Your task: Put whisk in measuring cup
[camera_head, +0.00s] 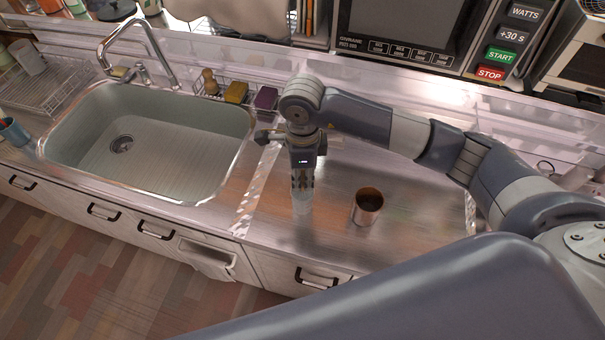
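My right gripper (302,186) points down over the counter to the right of the sink. A small pale, cup-like thing (302,204) shows just below its fingertips; I cannot tell if it is the measuring cup, or if the fingers hold it or are only above it. A copper-coloured cylindrical cup (367,206) stands upright on the counter to the right of the gripper, apart from it, with a dark open top. I cannot make out a whisk clearly. My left gripper is not in view.
The steel counter (420,200) is mostly clear around the copper cup. A sink (150,150) with a faucet (140,50) lies to the left. A wire caddy with sponges (236,92) stands behind it. A microwave (410,30) is at the back, a dish rack (40,85) at far left.

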